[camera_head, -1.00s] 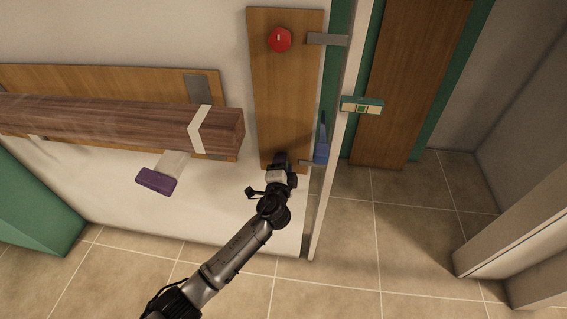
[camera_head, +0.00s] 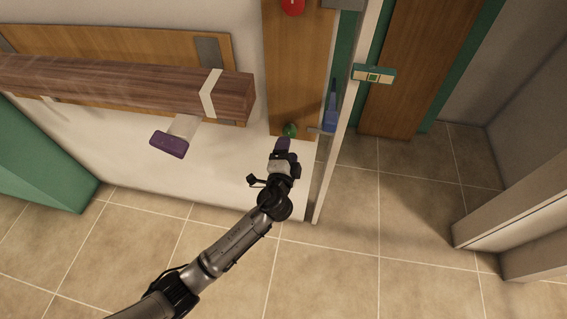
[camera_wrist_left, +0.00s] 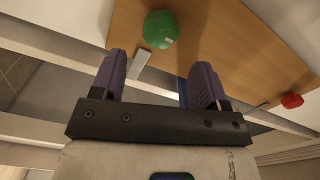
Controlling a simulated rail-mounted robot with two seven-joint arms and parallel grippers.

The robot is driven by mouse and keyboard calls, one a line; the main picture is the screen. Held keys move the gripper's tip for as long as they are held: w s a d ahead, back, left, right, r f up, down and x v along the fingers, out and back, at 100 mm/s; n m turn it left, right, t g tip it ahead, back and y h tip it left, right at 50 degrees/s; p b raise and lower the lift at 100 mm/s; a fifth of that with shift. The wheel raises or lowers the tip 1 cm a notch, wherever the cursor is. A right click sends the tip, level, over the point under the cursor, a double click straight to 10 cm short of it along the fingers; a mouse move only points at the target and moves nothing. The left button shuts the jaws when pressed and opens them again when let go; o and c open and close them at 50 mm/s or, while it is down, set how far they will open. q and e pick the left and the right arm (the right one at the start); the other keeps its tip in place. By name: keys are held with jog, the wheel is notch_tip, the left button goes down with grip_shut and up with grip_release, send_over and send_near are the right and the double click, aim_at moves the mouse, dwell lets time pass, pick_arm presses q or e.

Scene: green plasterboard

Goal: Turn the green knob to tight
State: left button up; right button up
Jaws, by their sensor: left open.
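The green knob (camera_head: 290,129) is on the lower end of a vertical wooden board (camera_head: 292,70) on the wall. In the left wrist view the knob (camera_wrist_left: 160,28) is round with a small pale mark, up and left of centre, beyond the left finger. My left gripper (camera_head: 283,146) is just below the knob in the head view and partly overlaps its lower edge. In the wrist view its two purple fingers (camera_wrist_left: 147,82) are spread apart with nothing between them. The knob is not between the fingers. My right gripper is not in view.
A red knob (camera_head: 292,5) is higher on the board. A blue handle (camera_head: 330,112) is at the board's right, by the panel edge. The tiled floor (camera_head: 330,265) below is clear.

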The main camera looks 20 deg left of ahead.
pick_arm(q)
jog(key=s+d, duration=0.1)
jog(key=s, duration=0.5)
jog(key=shift+p, duration=0.45)
jog(key=s+a+n+g+h+p, duration=0.1)
jog(key=s+a+n+g+p, duration=0.3)
jog(key=s, duration=0.7)
jog(key=s+d+f+n+g+h+p, duration=0.1)
jog(key=s+n+g+p, duration=0.3)
jog(key=s, duration=0.7)
jog(key=s+a+n+g+h+p, duration=0.15)
jog(key=s+g, duration=0.45)
jog(key=s, duration=0.6)
notch_tip(320, 180, up, 38)
jog(key=w+p, duration=0.1)
jog(key=p, duration=3.6)
jog(key=shift+a+f+n, duration=0.2)
jog(key=shift+a+n, duration=0.05)
jog(key=shift+n, duration=0.1)
